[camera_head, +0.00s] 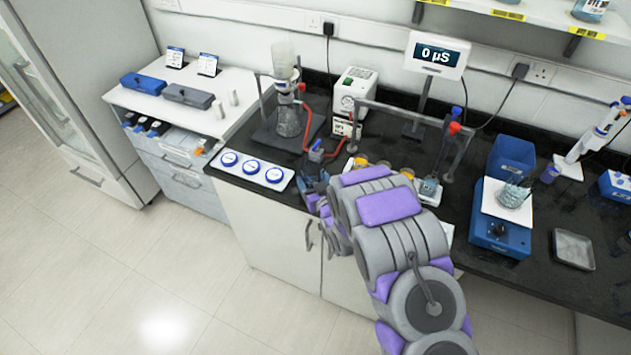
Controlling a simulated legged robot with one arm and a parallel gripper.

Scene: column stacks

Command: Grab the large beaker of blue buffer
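A glass beaker with pale blue contents (514,196) stands on the white top of a blue stirrer or balance (500,232), right of my arm. A smaller beaker (429,189) stands under a clamp stand, just right of my arm's bend. My arm reaches up from the bottom, and my gripper (318,195) is at the front edge of the black bench. Something blue (311,176) shows beside the gripper, partly hidden, and I cannot tell what it is. The fingers are too small and hidden to tell open from shut.
Three blue-ringed round dishes (251,167) sit on a white tray left of the gripper. A meter reading 0 µS (437,53) stands at the back. A grey tray (573,249) lies at right.

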